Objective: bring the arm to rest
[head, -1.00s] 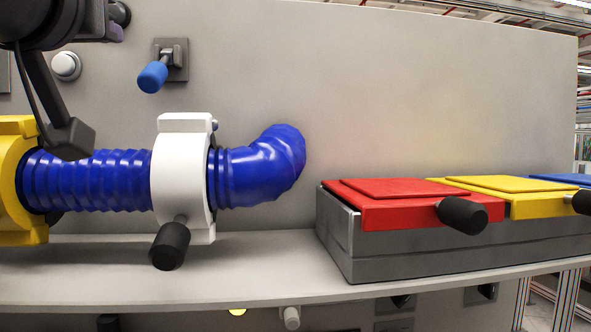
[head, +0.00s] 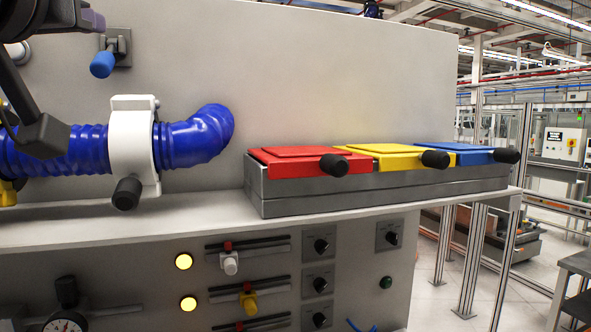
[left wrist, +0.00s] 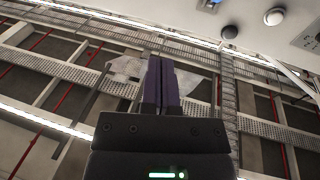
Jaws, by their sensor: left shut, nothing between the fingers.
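In the left wrist view the gripper's two fingers (left wrist: 160,75) lie together, shut and empty, and point up toward the ceiling structure. My right gripper is not in view.
A white clamp (head: 133,150) with a black handle surrounds the hose. A grey box with red (head: 300,160), yellow (head: 390,158) and blue (head: 460,154) lids stands on the shelf (head: 200,218). A blue-tipped lever (head: 103,63) is on the panel. Sliders and knobs sit below.

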